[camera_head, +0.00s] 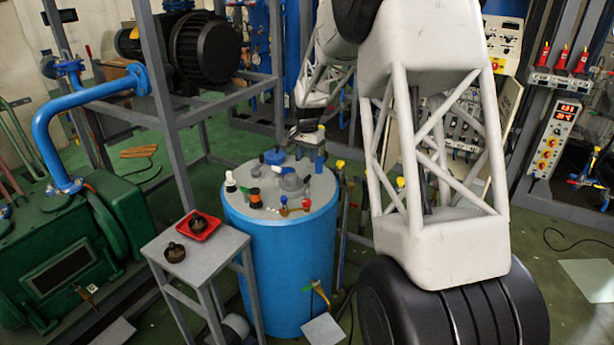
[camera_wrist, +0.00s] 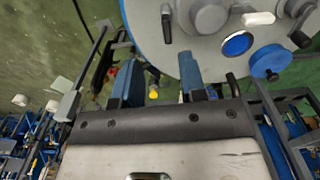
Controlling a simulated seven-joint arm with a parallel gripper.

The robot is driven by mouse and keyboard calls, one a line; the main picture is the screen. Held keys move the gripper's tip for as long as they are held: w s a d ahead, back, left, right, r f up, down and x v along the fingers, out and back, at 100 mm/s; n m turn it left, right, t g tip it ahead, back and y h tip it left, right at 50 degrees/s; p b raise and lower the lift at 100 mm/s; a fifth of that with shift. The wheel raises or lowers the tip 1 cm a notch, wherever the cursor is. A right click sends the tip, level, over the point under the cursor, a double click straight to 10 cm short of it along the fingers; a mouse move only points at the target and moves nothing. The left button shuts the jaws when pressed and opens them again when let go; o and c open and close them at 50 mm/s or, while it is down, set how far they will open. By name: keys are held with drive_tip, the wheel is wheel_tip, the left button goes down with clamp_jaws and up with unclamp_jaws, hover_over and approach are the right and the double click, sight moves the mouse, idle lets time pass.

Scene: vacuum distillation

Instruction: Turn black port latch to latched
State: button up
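The blue vessel (camera_head: 285,255) has a grey lid (camera_head: 318,187) carrying several ports and fittings. In the wrist view, dark parts on or by the lid (camera_wrist: 215,50) include a black handle (camera_wrist: 301,38) at the right, a short black bar (camera_wrist: 166,24) at the left and a bent black rod (camera_wrist: 232,86) at the rim. I cannot tell which is the black port latch, or its position. My gripper (camera_head: 321,158) is at the lid's far edge in the head view. In the wrist view its blue fingers (camera_wrist: 160,84) are apart, with no object clearly held between them.
A blue cap (camera_wrist: 272,61) and a blue round window (camera_wrist: 237,43) are on the lid. A grey stand (camera_head: 185,245) with a red tray (camera_head: 198,226) is left of the vessel. A grey frame and green machine (camera_head: 70,265) stand farther left. My arm hides much of the right side.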

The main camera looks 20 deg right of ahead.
sight(307, 177)
drive_tip(key=shift+w+d+f, duration=0.2)
drive_tip(key=shift+w+f, duration=0.55)
drive_tip(key=shift+w, duration=0.1)
drive_tip(key=shift+f, duration=3.9)
clamp_jaws()
